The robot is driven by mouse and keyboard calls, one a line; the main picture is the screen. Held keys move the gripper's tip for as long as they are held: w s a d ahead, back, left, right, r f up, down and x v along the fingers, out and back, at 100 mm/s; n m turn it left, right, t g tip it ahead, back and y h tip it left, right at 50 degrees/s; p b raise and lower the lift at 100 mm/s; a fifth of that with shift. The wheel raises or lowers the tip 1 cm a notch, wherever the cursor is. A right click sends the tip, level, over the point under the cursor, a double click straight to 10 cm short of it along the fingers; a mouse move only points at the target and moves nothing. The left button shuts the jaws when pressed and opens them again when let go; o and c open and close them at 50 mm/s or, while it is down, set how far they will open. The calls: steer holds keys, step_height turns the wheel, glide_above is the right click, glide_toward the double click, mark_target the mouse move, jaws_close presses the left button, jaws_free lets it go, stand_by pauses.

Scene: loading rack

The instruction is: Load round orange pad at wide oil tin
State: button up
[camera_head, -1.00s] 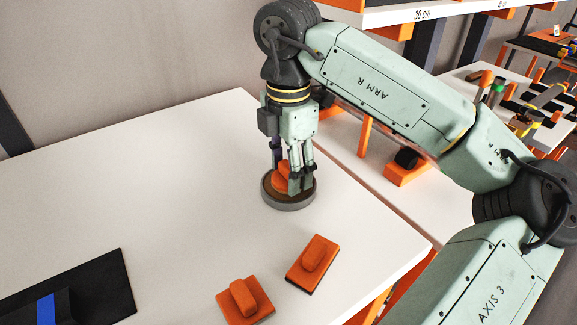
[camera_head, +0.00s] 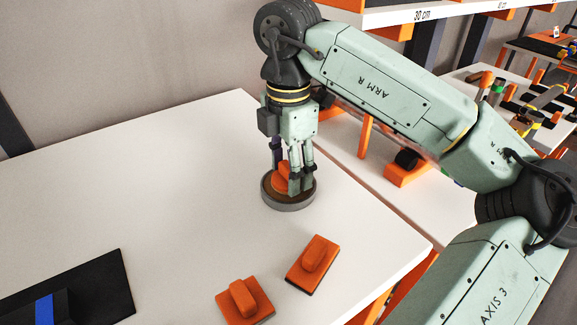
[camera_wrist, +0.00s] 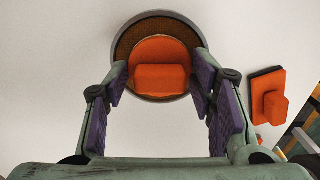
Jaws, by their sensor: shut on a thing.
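The wide oil tin (camera_head: 288,205) is a shallow, round grey dish with a brown inside, standing on the white table. The round orange pad (camera_head: 279,178) is inside the tin's rim, with my gripper (camera_head: 292,182) over it from above. In the wrist view the pad (camera_wrist: 160,52) has a raised block grip, and the brown floor of the tin (camera_wrist: 126,42) shows around it. My gripper (camera_wrist: 160,80) is shut on the pad's grip, one finger at each side. The pad's underside is hidden, so I cannot tell whether it touches the tin floor.
Two rectangular orange pads (camera_head: 244,302) (camera_head: 312,262) lie on the white table (camera_head: 150,190) nearer the front. A black mat with a blue stripe (camera_head: 90,290) lies at the lower left. Orange-and-white shelving (camera_head: 400,18) stands behind my arm. The table's left middle is clear.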

steer(key=shift+r+p, duration=2.05)
steer(key=shift+r, duration=1.4)
